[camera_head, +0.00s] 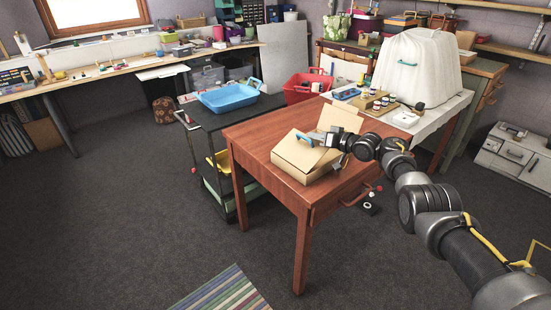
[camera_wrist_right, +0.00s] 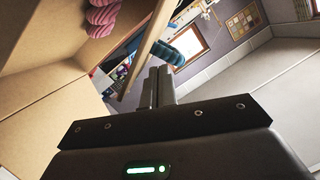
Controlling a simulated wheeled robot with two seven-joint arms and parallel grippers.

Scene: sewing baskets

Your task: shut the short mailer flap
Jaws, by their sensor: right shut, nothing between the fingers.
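The tan cardboard mailer (camera_head: 291,160) sits on the wooden table. A raised cardboard flap (camera_head: 343,115) stands at its back. A small blue curved piece (camera_head: 304,138) shows at the mailer, just beyond my gripper. My right gripper (camera_head: 313,139) reaches over the mailer from the right, its fingers shut and empty. In the right wrist view the closed fingers (camera_wrist_right: 159,82) point at a dark teal curved piece (camera_wrist_right: 176,50); whether they touch it I cannot tell. Cardboard panels (camera_wrist_right: 35,95) fill the left of that view. My gripper and arm hide part of the mailer.
The wooden table (camera_head: 250,134) is bare around the mailer's left side. A blue tray (camera_head: 228,97) sits on a dark cart behind it. A red basket (camera_head: 304,86) and small jars (camera_head: 378,103) stand behind. Pink twisted pieces (camera_wrist_right: 103,18) show in the wrist view.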

